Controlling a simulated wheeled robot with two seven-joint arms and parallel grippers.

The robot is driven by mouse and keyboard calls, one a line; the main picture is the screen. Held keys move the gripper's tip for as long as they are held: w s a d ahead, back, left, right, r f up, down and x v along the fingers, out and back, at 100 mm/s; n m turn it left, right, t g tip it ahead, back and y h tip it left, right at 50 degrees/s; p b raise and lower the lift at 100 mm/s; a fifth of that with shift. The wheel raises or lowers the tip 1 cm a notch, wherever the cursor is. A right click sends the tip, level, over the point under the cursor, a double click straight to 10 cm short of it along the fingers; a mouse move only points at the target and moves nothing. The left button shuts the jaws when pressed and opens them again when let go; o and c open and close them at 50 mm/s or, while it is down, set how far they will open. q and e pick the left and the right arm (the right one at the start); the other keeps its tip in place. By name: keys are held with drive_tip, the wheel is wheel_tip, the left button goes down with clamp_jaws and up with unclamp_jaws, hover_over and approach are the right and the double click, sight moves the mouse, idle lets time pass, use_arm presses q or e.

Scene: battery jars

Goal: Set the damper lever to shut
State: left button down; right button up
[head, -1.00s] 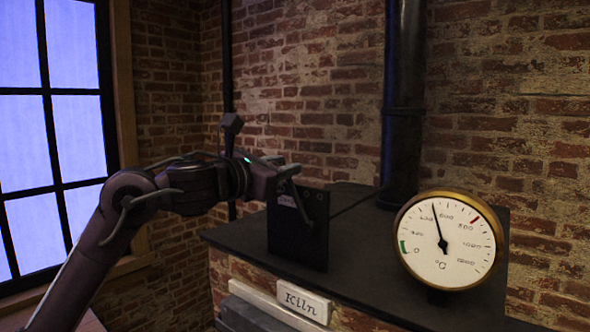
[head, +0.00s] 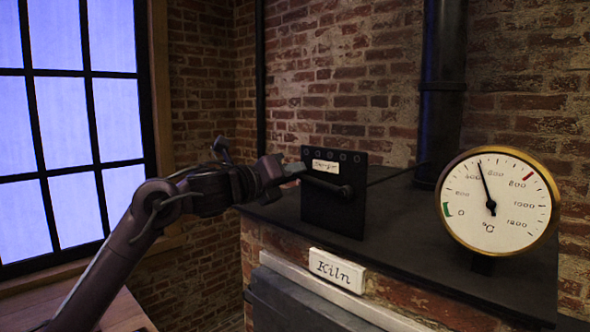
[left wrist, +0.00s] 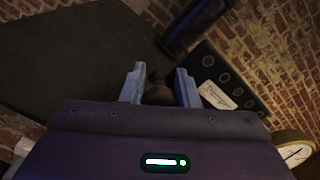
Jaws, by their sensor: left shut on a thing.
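The damper is a black upright plate (head: 333,215) on the kiln top, with a row of round holes and a small pale label (head: 326,166). Its dark lever (head: 326,184) runs from a pivot at the plate's right side leftward and slightly up to my left gripper (head: 293,170). That gripper is shut on the lever's end at the plate's left edge. In the left wrist view a brown round knob (left wrist: 158,95) sits between the two bluish fingers, which hide part of it. The label's writing is too small to read. My right gripper is not in view.
A round brass gauge (head: 500,203) stands to the right of the plate. A black flue pipe (head: 441,90) rises behind. A white "Kiln" sign (head: 337,270) is on the kiln's brick front. The dark kiln top (head: 420,250) is clear between plate and gauge.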

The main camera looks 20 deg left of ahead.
use_arm(q)
drive_tip(key=shift+w+d+f+n+b, duration=0.1)
drive_tip(key=shift+f+n+b, duration=0.4)
drive_tip(key=shift+f+n, duration=0.65)
drive_tip(key=shift+f, duration=0.35)
drive_tip(key=c, duration=1.1)
unclamp_jaws()
drive_tip(key=shift+m, duration=0.25)
drive_tip(key=shift+c, duration=0.2)
drive_tip(key=shift+r, duration=0.2)
drive_tip(key=shift+r, duration=0.1)
drive_tip(key=shift+s, duration=0.2)
drive_tip(key=shift+s, duration=0.2)
drive_tip(key=b+v, duration=0.3)
drive_tip(key=v, duration=0.4)
